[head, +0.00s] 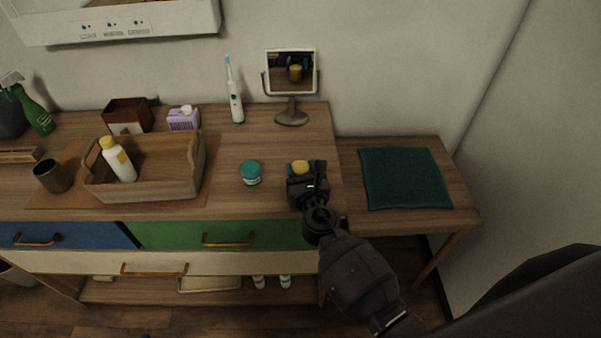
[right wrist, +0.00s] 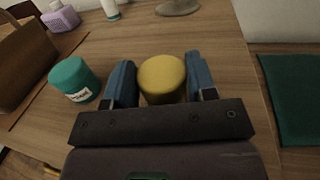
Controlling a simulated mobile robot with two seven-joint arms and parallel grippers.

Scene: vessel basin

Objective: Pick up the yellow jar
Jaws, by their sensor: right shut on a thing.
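The yellow jar (right wrist: 162,80) is between the two blue fingers of my right gripper (right wrist: 160,85) in the right wrist view, and the fingers are shut on it. In the head view the jar's yellow lid (head: 300,167) shows just beyond my right gripper (head: 303,168), near the right end of the dresser top. Its lower part is hidden by the gripper, so I cannot tell whether it touches the wood. My left gripper is not in view.
A teal jar (head: 250,173) stands just left of my right gripper. A mirror (head: 291,85) and an electric toothbrush (head: 235,95) stand behind. A wooden tray (head: 165,189) with a white bottle (head: 118,160) is further left.

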